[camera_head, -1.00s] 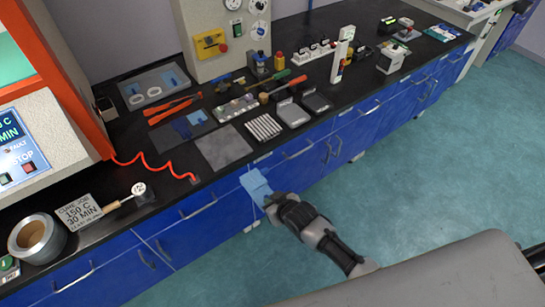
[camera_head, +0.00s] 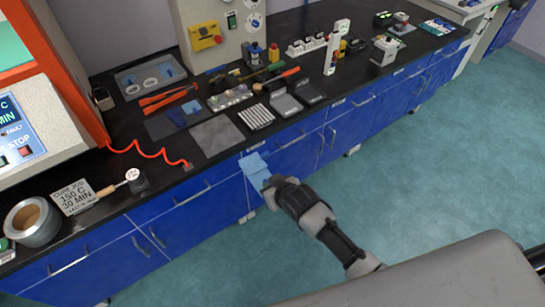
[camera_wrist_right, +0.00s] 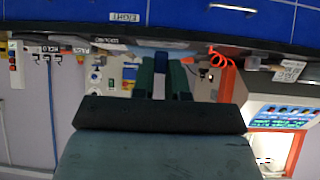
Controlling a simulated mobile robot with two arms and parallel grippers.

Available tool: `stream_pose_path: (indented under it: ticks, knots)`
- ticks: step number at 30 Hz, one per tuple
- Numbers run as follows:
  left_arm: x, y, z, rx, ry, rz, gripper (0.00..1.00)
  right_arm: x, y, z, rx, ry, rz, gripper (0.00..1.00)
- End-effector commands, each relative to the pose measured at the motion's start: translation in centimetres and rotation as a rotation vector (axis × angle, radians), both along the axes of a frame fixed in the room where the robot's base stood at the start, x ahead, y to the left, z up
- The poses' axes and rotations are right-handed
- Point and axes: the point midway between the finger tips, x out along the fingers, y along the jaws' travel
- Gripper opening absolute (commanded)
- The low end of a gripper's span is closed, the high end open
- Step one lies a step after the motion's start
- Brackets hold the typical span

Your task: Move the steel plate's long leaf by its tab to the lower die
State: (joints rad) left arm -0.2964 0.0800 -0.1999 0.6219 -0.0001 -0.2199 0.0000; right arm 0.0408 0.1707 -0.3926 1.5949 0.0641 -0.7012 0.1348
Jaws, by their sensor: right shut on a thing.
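My right gripper (camera_head: 268,184) is shut on a light-blue leaf (camera_head: 254,166) and holds it in front of the blue drawers, beyond the bench's front edge. The tab is hidden in the grip. A grey steel-looking plate (camera_head: 217,138) lies bare on the bench, beyond the leaf. A darker plate (camera_head: 162,127) beside it bears blue pieces. I cannot make out the lower die. My left gripper is not in view.
The orange-framed machine (camera_head: 71,75) stands at the left, with a red coiled cord (camera_head: 150,157) on the bench. Silver rods (camera_head: 256,117), black-and-grey boxes (camera_head: 286,104) and tools crowd the bench behind.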

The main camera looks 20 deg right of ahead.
Motion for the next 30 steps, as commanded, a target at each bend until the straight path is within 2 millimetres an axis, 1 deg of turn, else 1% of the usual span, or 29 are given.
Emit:
stream_pose_path:
  ticks: [1,5,8,10,12,15,18,21,24,30]
  knots:
    - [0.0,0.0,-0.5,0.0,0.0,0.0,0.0,0.3,-0.1,0.9,0.002,-0.007,-0.01,0.0]
    - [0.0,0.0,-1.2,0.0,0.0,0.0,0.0,0.6,-0.5,3.5,-0.002,-0.009,-0.039,0.0]
    - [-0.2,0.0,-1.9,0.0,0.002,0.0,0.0,0.7,-1.1,6.1,-0.005,-0.012,-0.072,0.0]
    - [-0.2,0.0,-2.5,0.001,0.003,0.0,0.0,0.5,-1.8,8.4,-0.004,-0.015,-0.104,0.0]
    - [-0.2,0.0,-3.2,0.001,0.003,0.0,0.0,-0.1,-2.8,10.8,-0.005,-0.018,-0.144,0.0]
    - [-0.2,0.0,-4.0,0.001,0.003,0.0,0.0,-1.4,-4.2,13.8,-0.004,-0.015,-0.201,0.0]
    - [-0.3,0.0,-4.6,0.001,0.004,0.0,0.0,-2.9,-5.4,16.0,0.0,-0.01,-0.249,0.0]
    - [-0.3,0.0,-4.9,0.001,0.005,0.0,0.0,-4.0,-6.3,17.3,0.004,-0.006,-0.283,0.0]
    - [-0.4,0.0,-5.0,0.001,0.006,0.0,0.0,-4.6,-6.7,18.0,0.006,-0.002,-0.301,0.0]
    - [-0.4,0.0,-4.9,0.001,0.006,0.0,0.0,-4.8,-6.8,18.3,0.006,0.001,-0.306,0.0]
